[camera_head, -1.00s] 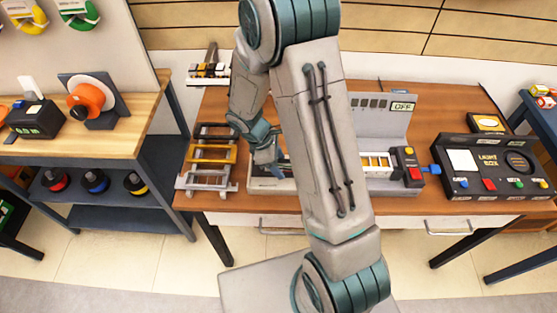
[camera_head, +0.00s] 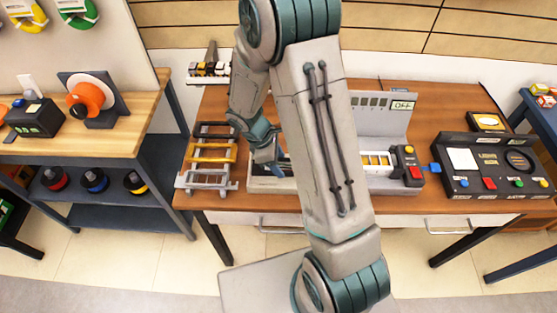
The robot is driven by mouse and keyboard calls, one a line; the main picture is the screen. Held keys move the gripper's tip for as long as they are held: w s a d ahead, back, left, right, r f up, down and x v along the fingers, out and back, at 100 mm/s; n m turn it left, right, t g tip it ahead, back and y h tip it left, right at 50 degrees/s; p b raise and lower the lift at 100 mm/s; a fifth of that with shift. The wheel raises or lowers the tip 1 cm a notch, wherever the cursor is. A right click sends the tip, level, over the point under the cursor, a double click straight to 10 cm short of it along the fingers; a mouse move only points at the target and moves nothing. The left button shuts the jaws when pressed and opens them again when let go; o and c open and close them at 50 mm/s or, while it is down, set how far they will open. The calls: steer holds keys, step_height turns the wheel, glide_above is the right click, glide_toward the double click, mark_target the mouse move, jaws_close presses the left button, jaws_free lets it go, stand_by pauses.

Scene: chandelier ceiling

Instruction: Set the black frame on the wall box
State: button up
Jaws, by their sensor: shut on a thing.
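My gripper (camera_head: 267,157) is small and partly covered by my arm, above the left end of the wall box. It is shut, and what it holds is hidden or too small to make out. The wall box (camera_head: 383,118) is light grey, with an upright back panel and a low tray front; my arm hides its middle. A dark frame-like piece (camera_head: 213,129) shows at the back of a stepped rack (camera_head: 190,181) left of my gripper; I cannot tell whether it is the black frame.
The rack also bears a yellow piece (camera_head: 214,157). A black light box (camera_head: 490,164) stands right of the wall box. A wooden bench (camera_head: 130,140) with devices is at the left. Some bare brown tabletop (camera_head: 440,112) shows behind the boxes.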

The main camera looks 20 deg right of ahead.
steer(key=shift+f, duration=0.25)
steer(key=shift+f+b, duration=0.55)
steer(key=shift+b, duration=0.15)
steer(key=shift+f, duration=0.25)
stand_by(0.4)
steer(key=shift+f+b, duration=0.4)
steer(key=shift+b, duration=0.15)
steer(key=shift+f, duration=0.1)
stand_by(0.5)
steer(key=o, duration=1)
steer(key=shift+o, duration=0.2)
